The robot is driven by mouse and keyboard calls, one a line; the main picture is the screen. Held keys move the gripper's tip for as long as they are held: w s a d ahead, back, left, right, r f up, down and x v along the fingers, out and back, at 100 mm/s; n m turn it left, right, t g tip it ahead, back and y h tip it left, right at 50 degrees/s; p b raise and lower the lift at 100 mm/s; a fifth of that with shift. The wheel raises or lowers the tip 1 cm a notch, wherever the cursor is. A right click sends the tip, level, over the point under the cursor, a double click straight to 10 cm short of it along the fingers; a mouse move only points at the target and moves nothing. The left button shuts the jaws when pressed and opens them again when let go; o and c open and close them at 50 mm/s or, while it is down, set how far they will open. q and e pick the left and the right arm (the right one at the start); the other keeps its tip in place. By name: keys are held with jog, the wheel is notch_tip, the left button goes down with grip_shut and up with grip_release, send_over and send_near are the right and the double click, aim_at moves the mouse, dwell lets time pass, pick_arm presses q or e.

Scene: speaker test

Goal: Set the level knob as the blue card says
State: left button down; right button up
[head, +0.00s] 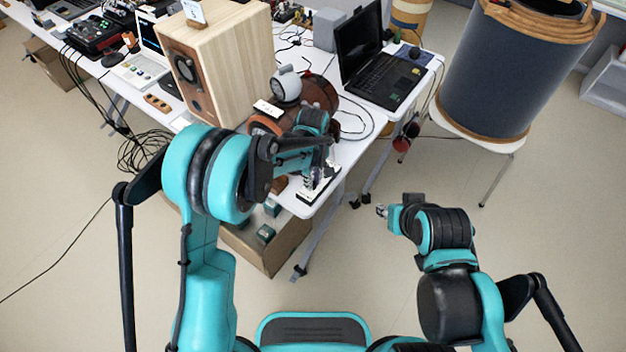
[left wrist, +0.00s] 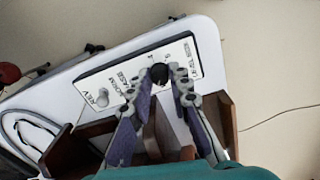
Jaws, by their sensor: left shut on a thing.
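A white control panel (left wrist: 115,88) with a dark border lies at the table's corner. It carries a black knob (left wrist: 160,73) with small numbers around it and a grey knob (left wrist: 91,104) at its left end. My left gripper (left wrist: 164,78) has its fingertips closed about the black knob, one on each side. In the head view my left gripper (head: 318,174) is over the panel (head: 322,188), and the knob is hidden there. A small pale card (head: 194,12) stands on the wooden speaker; its writing is unreadable. My right gripper (head: 382,210) is away from the table, too small to judge.
A cardboard box (head: 268,248) is under the near corner. A dark drum (head: 510,75) stands at the right. Floor near my right arm is clear.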

pick_arm(q)
jog(key=m, duration=0.5)
jog(key=shift+m, duration=0.3)
jog(key=m, duration=1.3)
jog(key=shift+m, duration=0.3)
jog(key=m, duration=1.3)
jog(key=shift+m, duration=0.3)
jog(key=m, duration=0.4)
jog(key=shift+m, duration=0.4)
